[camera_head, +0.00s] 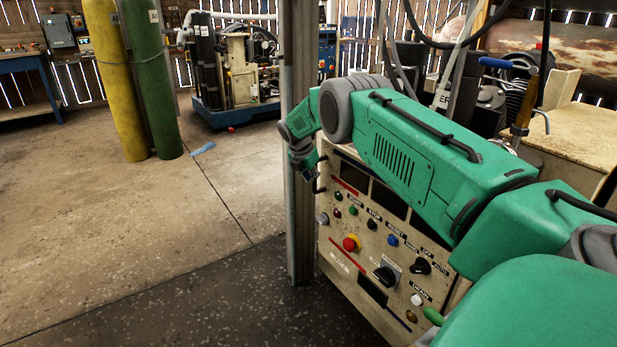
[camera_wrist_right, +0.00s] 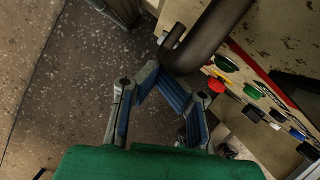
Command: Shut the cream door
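The cream door (camera_head: 347,262) is a control panel with buttons and knobs, right of the grey post in the head view. It stands at an angle; my right arm hides its upper part, so I cannot tell how far it is open. A dark handle (camera_head: 320,176) is on its left edge; it shows as a thick dark tube (camera_wrist_right: 211,35) in the right wrist view. My right gripper (camera_head: 308,172) is beside this handle. Its blue-padded fingertips (camera_wrist_right: 161,82) converge by the tube's lower end, with nothing visible between them. My left gripper is out of view.
A grey post (camera_head: 299,240) stands directly left of the door. Yellow (camera_head: 117,95) and green (camera_head: 153,90) cylinders stand farther left, and a blue-based machine (camera_head: 235,105) stands behind.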

